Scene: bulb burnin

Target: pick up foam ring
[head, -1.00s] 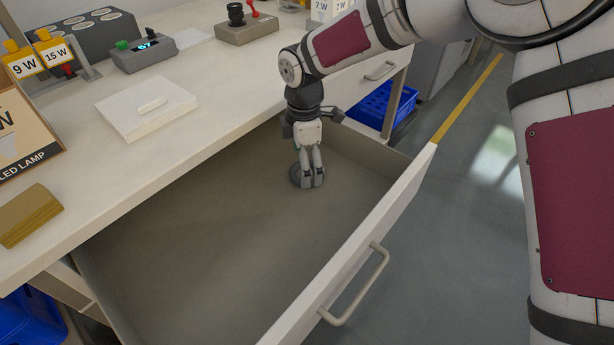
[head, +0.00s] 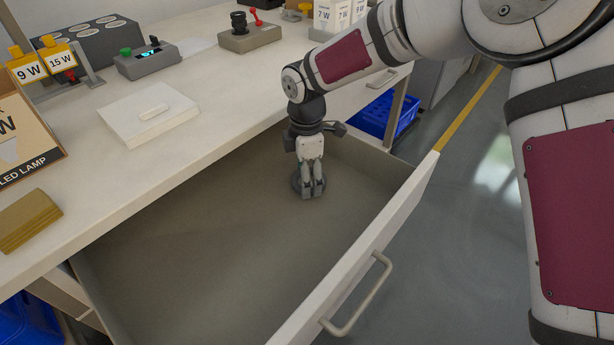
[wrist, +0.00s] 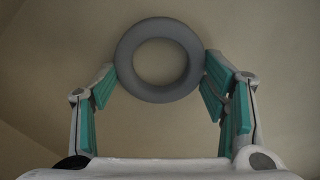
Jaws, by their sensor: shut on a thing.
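The foam ring (wrist: 158,95) is a dark grey ring that shows whole in the wrist view, with drawer floor visible through its hole. My gripper (wrist: 160,80) has its teal-padded fingers on both sides of the ring, shut on it. In the head view my gripper (head: 312,190) points down into the open drawer near its far right corner. The ring (head: 297,184) shows there as a dark edge, partly hidden behind the fingers. I cannot tell whether it touches the drawer floor.
The open drawer (head: 200,270) is otherwise empty; its front panel (head: 365,250) with a handle stands on the right. The bench top (head: 110,160) above carries a white lidded box (head: 148,114), a lamp carton (head: 25,140), a tan block (head: 25,220) and several devices.

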